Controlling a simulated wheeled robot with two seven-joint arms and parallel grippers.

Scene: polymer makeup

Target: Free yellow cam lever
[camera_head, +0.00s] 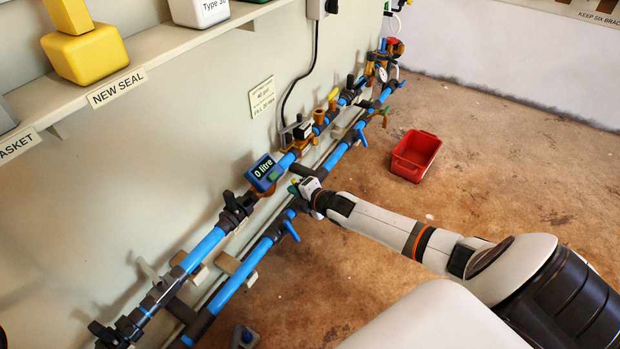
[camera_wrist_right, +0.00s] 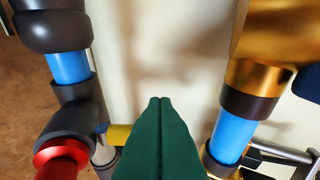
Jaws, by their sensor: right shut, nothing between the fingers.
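In the right wrist view a short yellow piece (camera_wrist_right: 119,134), which may be the yellow cam lever, shows just left of my fingers and is partly hidden behind them. I cannot tell whether they touch it. My right gripper (camera_wrist_right: 160,99) has green fingers pressed together with nothing between them. In the head view my right gripper (camera_head: 294,189) reaches in between the two blue pipe runs, near the blue meter reading "0 litre" (camera_head: 264,172). The yellow piece cannot be made out there. My left gripper is not in view.
In the right wrist view a brass coupling (camera_wrist_right: 262,72) is at right, and a black fitting with a red end (camera_wrist_right: 62,158) is at lower left. In the head view a red crate (camera_head: 416,155) stands on open floor. A shelf (camera_head: 150,62) juts from the wall.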

